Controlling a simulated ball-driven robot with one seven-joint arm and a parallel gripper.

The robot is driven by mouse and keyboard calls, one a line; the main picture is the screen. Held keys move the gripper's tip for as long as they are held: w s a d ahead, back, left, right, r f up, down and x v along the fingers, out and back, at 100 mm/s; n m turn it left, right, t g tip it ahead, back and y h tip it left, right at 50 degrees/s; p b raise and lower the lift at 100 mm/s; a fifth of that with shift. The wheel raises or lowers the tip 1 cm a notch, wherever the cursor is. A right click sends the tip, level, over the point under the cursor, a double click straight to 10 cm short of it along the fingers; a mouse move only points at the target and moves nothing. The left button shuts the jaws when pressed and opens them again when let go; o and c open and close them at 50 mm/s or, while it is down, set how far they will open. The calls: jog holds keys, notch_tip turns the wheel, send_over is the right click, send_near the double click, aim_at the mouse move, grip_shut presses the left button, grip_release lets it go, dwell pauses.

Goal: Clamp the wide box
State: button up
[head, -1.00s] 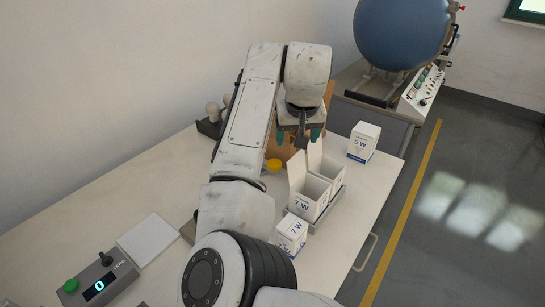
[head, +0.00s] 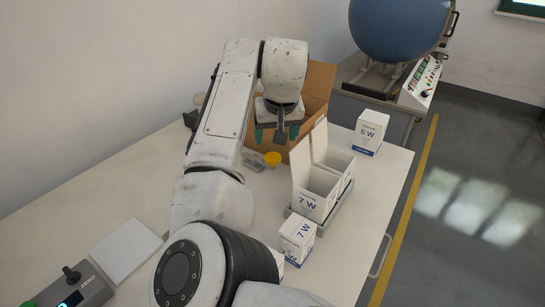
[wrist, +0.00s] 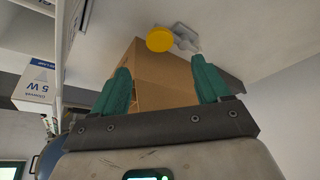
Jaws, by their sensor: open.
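A wide brown cardboard box (head: 318,82) with raised flaps stands at the back of the white table, partly hidden by my arm. In the wrist view the cardboard box (wrist: 165,70) shows beyond and between my fingers. My gripper (head: 278,134) is open and empty, its green fingertips wide apart, in front of the box in the head view. In the wrist view my gripper (wrist: 162,88) has one finger on each side of the picture's middle. I cannot tell whether either finger touches the box.
Open white 7 W cartons (head: 309,205) stand in a grey tray (head: 334,213). A closed 7 W carton (head: 297,238) and a 5 W carton (head: 370,132) stand nearby. A yellow cap (head: 272,158) lies below my gripper. A white pad (head: 125,254) and a button box (head: 78,290) are at left.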

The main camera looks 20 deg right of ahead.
aim_at(273, 157)
jog(key=x, duration=1)
jog(key=shift+b, duration=0.35)
grip_shut()
